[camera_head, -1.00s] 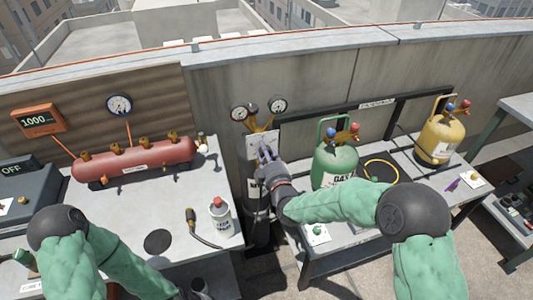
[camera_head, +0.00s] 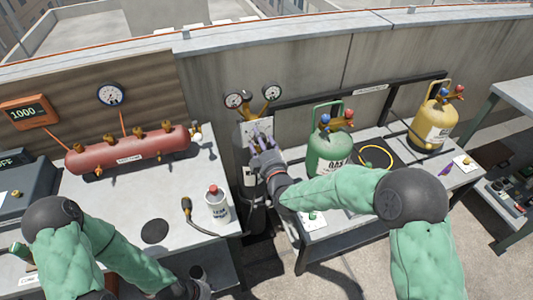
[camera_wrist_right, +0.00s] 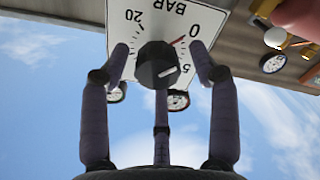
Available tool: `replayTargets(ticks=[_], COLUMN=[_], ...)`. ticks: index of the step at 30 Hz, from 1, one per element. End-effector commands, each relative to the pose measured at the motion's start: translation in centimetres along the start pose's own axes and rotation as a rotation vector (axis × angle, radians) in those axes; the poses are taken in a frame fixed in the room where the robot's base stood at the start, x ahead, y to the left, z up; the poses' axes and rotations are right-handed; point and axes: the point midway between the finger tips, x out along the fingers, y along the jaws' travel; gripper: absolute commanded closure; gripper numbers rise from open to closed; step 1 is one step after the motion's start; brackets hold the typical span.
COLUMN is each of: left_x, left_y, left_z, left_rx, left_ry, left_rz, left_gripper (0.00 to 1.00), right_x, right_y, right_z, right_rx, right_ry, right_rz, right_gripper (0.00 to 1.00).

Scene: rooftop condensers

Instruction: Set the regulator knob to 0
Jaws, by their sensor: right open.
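The regulator knob (camera_wrist_right: 157,66) is black and round, on a white dial plate (camera_wrist_right: 143,20) marked BAR, with 0, 5 and 20 readable. The knob's white mark points near the 5; a red line lies by the 0. The plate also shows in the head view (camera_head: 252,127), below two gauges. My right gripper (camera_wrist_right: 159,50) is open, its fingers spread on both sides of the knob with visible gaps. A third finger lies below the knob. In the head view my right gripper (camera_head: 262,141) covers the knob. My left gripper (camera_head: 198,284) is at the bottom edge, partly cut off.
A red manifold tank (camera_head: 128,150) and a white bottle (camera_head: 217,207) are on the left bench. A green gas cylinder (camera_head: 328,153) and a yellow cylinder (camera_head: 434,125) stand on the right bench. A concrete wall (camera_head: 300,75) runs behind.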

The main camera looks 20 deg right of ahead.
Motion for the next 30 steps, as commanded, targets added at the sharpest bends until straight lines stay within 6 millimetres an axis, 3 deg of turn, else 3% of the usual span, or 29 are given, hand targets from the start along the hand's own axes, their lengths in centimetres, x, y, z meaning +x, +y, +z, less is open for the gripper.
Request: replayTargets(ticks=[15,21,30], left_x=[0.0,0.0,0.0], left_y=[0.0,0.0,0.0], left_z=[0.0,0.0,0.0], left_rx=[0.000,0.000,0.000], left_ry=[0.000,0.000,0.000], left_rz=[0.000,0.000,0.000], left_gripper=[0.60,0.60,0.60], right_x=[-8.8,-10.4,-10.7], right_y=[0.1,0.0,0.1], right_z=[-0.2,-0.2,-0.2], right_rx=[-0.001,-0.001,-0.001], right_ry=[0.004,0.005,0.005], right_rz=[0.003,0.001,0.002], right_gripper=[0.39,0.39,0.39])
